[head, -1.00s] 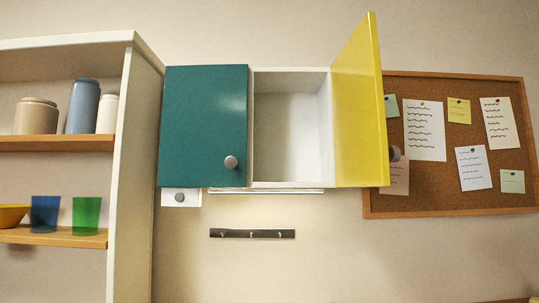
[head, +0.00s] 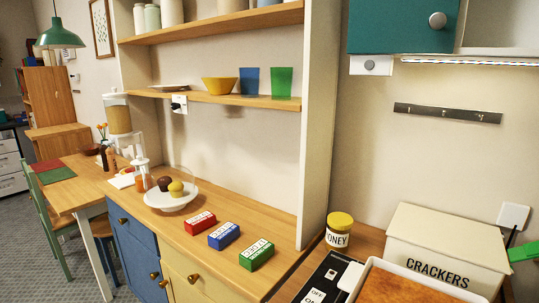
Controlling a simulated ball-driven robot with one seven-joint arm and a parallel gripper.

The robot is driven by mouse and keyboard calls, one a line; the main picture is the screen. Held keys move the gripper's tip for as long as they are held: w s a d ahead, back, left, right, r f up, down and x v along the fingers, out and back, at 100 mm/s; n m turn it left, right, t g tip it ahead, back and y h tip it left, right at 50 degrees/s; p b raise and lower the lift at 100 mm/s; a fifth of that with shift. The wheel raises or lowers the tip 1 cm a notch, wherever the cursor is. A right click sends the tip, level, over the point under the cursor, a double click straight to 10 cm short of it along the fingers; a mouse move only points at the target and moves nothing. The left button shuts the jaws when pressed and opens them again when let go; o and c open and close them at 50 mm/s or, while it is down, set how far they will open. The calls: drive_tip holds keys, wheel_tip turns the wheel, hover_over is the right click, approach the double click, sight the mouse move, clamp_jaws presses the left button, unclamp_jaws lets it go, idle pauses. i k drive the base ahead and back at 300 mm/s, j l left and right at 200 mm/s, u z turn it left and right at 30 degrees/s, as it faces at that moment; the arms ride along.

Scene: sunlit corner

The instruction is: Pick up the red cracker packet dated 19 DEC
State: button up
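A red packet (head: 200,222) with a white label lies on the wooden counter in the head view, the leftmost of three similar packets. A blue packet (head: 224,236) lies to its right and a green packet (head: 257,254) lies further right and nearer. The three are apart from each other. Their labels carry dark print that is too small to read surely, so I cannot confirm the date 19 DEC.
A cake stand (head: 171,201) with a dome stands behind and left of the packets. A tall white side panel (head: 318,130) rises right of them. Beyond it are a honey jar (head: 339,231), a CRACKERS box (head: 446,250) and a white-rimmed tray (head: 372,263). Counter around the packets is mostly clear.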

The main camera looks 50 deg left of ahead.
sight(199, 223)
drive_tip(key=u, duration=1.7)
drive_tip(key=i+j+z, duration=0.25)
drive_tip(key=i+j, duration=0.2)
drive_tip(key=j, duration=0.2)
drive_tip(key=i+j+z, duration=0.1)
drive_tip(key=j, duration=0.25)
drive_tip(key=i+j+z, duration=0.1)
drive_tip(key=i+j, duration=0.15)
drive_tip(key=j, duration=0.15)
drive_tip(key=i+j+z, duration=0.1)
drive_tip(key=j, duration=0.3)
drive_tip(key=i, duration=0.05)
